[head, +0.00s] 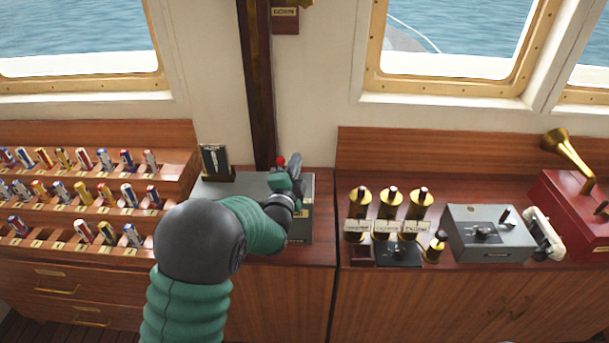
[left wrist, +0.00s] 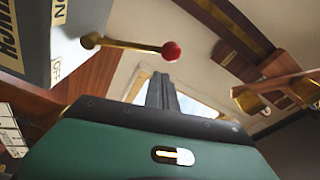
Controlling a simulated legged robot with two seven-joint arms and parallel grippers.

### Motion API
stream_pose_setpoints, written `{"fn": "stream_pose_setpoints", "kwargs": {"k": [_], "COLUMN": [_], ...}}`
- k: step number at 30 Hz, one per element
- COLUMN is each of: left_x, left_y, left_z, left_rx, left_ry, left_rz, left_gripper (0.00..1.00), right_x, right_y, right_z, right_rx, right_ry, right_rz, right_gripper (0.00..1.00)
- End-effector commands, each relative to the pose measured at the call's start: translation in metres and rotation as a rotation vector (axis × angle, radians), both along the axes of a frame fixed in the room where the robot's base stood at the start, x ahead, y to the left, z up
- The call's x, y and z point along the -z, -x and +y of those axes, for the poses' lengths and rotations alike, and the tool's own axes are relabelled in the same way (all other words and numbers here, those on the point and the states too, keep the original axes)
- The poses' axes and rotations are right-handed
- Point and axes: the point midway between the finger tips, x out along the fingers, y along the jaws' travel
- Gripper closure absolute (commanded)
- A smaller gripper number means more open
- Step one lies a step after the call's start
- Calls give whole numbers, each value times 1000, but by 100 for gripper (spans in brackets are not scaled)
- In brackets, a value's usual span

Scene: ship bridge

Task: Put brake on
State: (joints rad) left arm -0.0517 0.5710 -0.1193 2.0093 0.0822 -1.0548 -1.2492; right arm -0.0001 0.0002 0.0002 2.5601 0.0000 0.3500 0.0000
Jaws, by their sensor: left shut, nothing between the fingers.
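A grey control box (head: 309,222) stands on the wooden counter, partly hidden behind my left arm. A lever with a red knob (head: 280,160) rises at its far side. In the left wrist view the lever shows as a brass rod with a red knob (left wrist: 171,51), sticking out from the grey box (left wrist: 88,18), which has ON and OFF lettering. My left gripper (head: 296,161) is shut and empty above the box, just right of the knob. Its closed fingers (left wrist: 162,92) also show in the left wrist view, apart from the knob. My right gripper is not in view.
Racks of colored flags or rolls (head: 85,190) fill the left counter. To the right stand brass-topped handles (head: 388,200), a grey lever box (head: 486,235) and a red box with a brass horn (head: 570,215). A dark wooden post (head: 259,90) rises behind the grey box.

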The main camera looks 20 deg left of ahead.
Motion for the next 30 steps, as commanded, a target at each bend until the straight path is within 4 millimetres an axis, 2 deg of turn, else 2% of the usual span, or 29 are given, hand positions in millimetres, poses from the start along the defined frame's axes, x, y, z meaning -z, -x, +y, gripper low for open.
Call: {"fn": "stream_pose_setpoints", "kwargs": {"k": [1, 10, 30], "left_x": [5, 3, 4], "left_y": [2, 8, 11], "left_z": [4, 23, 34], "left_rx": [-1, 2, -2], "left_ry": [36, 199, 195], "left_rz": [-13, -60, -55], "left_gripper": [100, 100, 100], "right_x": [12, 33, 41], "right_y": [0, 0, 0], "right_z": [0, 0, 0], "right_rx": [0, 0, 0], "right_ry": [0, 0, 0], "right_rz": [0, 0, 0], "right_gripper": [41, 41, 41]}}
